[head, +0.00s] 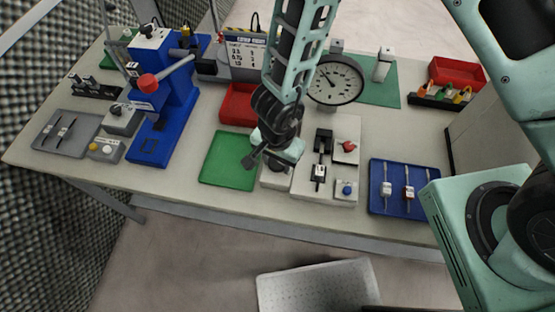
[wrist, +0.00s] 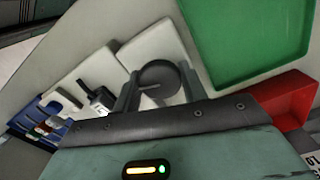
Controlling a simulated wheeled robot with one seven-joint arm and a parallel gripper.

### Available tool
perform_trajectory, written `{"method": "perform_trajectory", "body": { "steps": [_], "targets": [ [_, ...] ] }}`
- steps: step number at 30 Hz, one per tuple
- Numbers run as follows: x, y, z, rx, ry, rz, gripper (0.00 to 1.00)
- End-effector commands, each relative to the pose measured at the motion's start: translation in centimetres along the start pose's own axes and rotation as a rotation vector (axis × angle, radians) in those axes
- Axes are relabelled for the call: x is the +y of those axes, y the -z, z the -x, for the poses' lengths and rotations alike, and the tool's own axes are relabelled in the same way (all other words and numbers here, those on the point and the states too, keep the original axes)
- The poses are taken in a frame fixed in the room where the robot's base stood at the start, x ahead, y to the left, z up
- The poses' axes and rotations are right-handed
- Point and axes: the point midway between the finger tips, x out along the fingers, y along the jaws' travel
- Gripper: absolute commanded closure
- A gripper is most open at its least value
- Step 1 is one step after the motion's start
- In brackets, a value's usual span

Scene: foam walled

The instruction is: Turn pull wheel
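A dark round wheel (wrist: 160,77) with a light line on its face sits on a white box (wrist: 158,45) in the wrist view. My gripper (wrist: 160,70) is over it, with one finger on each side of the wheel and a narrow gap seeming to show at each side. Contact cannot be told for sure. In the head view my gripper (head: 268,157) is low over the white box (head: 276,180) at the table's front. There the arm and gripper mostly hide the wheel.
A green mat (head: 228,160) lies left of the box, with a red bin (head: 238,104) behind it. A switch panel (head: 325,183) stands close on the right, then a blue tray (head: 376,205). A round gauge (head: 335,82) stands behind. A blue press (head: 170,100) is further left.

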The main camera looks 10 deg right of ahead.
Motion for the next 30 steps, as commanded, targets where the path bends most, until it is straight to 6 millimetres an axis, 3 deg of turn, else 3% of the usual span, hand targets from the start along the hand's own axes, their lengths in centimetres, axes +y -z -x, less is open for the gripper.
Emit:
{"method": "perform_trajectory", "body": {
  "steps": [2,22,23,25,30],
  "targets": [
    [0.00,0.00,0.01,0.000,0.000,0.000,0.80],
    [-0.04,0.00,0.06,0.001,0.001,-0.132,0.80],
    [-0.04,0.00,0.06,0.001,0.001,-0.132,0.55],
    [-0.04,0.00,0.06,0.001,0.001,-0.132,0.36],
    [-0.02,0.00,0.04,0.000,0.001,-0.131,0.36]
  ]
}}
